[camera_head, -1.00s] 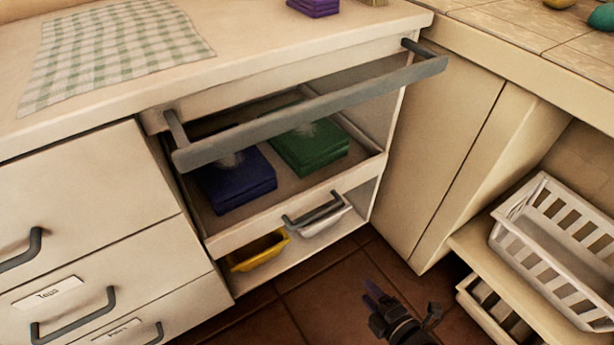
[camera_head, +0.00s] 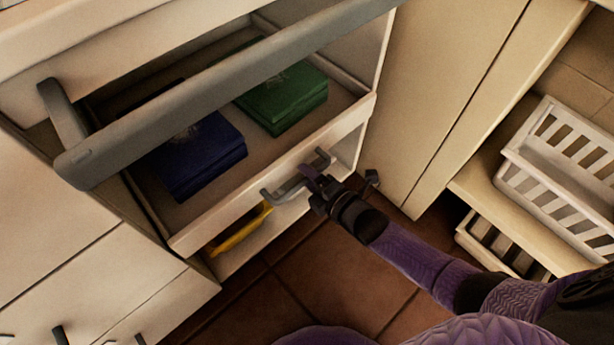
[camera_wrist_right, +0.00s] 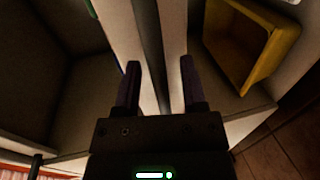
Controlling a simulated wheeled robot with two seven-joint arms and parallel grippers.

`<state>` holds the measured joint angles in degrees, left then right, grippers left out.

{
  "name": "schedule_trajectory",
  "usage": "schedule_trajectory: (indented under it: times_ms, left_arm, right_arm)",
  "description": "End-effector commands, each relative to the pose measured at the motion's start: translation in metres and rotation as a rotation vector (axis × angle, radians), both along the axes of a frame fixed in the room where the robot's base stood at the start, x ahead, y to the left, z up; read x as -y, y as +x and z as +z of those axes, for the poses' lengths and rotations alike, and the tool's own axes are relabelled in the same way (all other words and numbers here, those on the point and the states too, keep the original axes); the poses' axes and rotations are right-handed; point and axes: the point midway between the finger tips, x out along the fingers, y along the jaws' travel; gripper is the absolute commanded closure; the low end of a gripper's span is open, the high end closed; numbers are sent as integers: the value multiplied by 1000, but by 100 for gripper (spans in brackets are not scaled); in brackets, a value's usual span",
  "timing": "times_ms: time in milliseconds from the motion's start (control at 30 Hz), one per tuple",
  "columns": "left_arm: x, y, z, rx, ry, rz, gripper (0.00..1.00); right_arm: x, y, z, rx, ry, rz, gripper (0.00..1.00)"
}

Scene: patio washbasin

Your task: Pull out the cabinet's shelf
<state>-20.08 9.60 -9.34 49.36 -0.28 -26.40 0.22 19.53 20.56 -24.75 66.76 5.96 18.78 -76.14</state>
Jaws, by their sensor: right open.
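The cabinet's shelf (camera_head: 265,188) is a pale pull-out board with a low front lip and a short grey handle (camera_head: 283,190). A blue stack (camera_head: 200,157) and a green stack (camera_head: 283,98) lie on it. My right gripper (camera_head: 318,176) is at the right part of the handle. In the wrist view the right gripper (camera_wrist_right: 160,78) is open, with the dark handle bar (camera_wrist_right: 150,40) running between its fingers and apart from both. My left gripper is not in view.
A large grey bar handle (camera_head: 225,85) spans above the shelf opening. A yellow tray (camera_head: 240,230) sits below the shelf. White crates (camera_head: 560,165) stand on the right. Tiled floor (camera_head: 330,270) is clear in front.

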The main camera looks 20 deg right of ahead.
Motion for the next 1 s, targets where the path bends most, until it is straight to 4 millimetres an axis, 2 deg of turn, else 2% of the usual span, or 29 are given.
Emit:
schedule_trajectory:
  times_ms: [333, 500, 600, 1000]
  left_arm:
    - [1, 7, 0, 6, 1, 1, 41]
    - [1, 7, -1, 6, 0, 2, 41]
    - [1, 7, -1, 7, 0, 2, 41]
    - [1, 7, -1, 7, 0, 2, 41]
  right_arm:
    - [-1, 3, 0, 1, 0, 0, 47]
    - [-1, 3, 0, 0, 0, 0, 83]
    - [-1, 3, 0, 0, 0, 0, 100]
    - [-1, 3, 0, 0, 0, 0, 100]
